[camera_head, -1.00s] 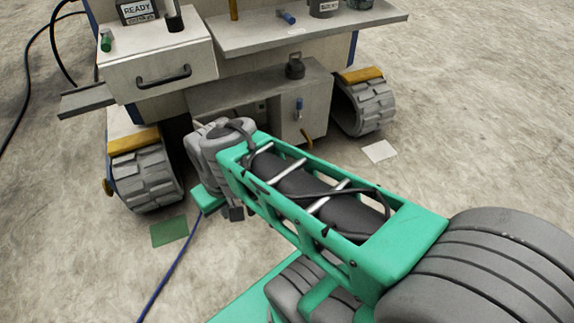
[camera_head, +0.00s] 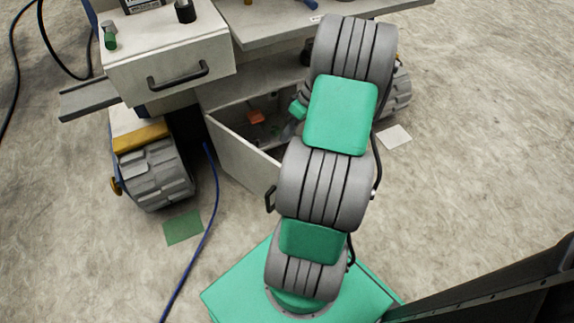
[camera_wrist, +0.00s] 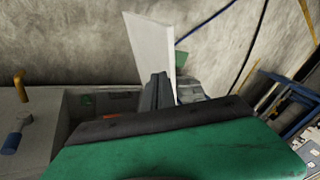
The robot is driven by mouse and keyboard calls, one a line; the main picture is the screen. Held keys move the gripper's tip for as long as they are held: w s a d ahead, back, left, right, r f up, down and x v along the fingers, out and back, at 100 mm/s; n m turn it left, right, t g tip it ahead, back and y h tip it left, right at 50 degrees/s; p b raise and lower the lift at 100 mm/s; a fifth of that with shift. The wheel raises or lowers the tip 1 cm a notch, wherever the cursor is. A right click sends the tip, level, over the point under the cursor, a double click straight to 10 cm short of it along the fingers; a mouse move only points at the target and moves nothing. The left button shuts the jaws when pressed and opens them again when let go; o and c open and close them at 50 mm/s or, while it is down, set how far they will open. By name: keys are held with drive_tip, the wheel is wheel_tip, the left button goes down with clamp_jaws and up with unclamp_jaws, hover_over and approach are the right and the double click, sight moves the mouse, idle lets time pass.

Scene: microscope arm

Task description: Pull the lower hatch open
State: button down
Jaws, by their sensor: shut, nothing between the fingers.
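The lower hatch (camera_head: 238,160) is a pale panel on the cart's lower box. It stands swung outward from its left side, and the compartment behind it shows. Its dark handle (camera_head: 270,200) is near the free end, partly beside my arm. In the wrist view the hatch (camera_wrist: 152,45) rises as a pale upright panel. My gripper (camera_wrist: 160,82) is shut and empty, close beside the hatch on its inner side; I cannot tell whether it touches. In the head view my arm hides most of the gripper and the right part of the compartment.
An orange item (camera_head: 256,117) lies inside the compartment. Above is a closed drawer (camera_head: 170,68) with a dark handle. A wheel (camera_head: 155,175) stands left of the hatch, near a blue cable (camera_head: 208,205). The floor in front is mostly clear.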

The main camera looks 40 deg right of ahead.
drive_tip(key=s+d+f+t+y, duration=0.1)
drive_tip(key=s+d+f+t, duration=0.1)
drive_tip(key=s+d+f, duration=0.4)
drive_tip(key=w+a+f+b, duration=0.2)
drive_tip(key=a+f+b, duration=0.2)
drive_tip(key=a+f, duration=0.2)
drive_tip(key=shift+w+a+f+n, duration=0.3)
drive_tip(key=shift+w+a+f, duration=0.05)
drive_tip(key=shift+a, duration=0.9)
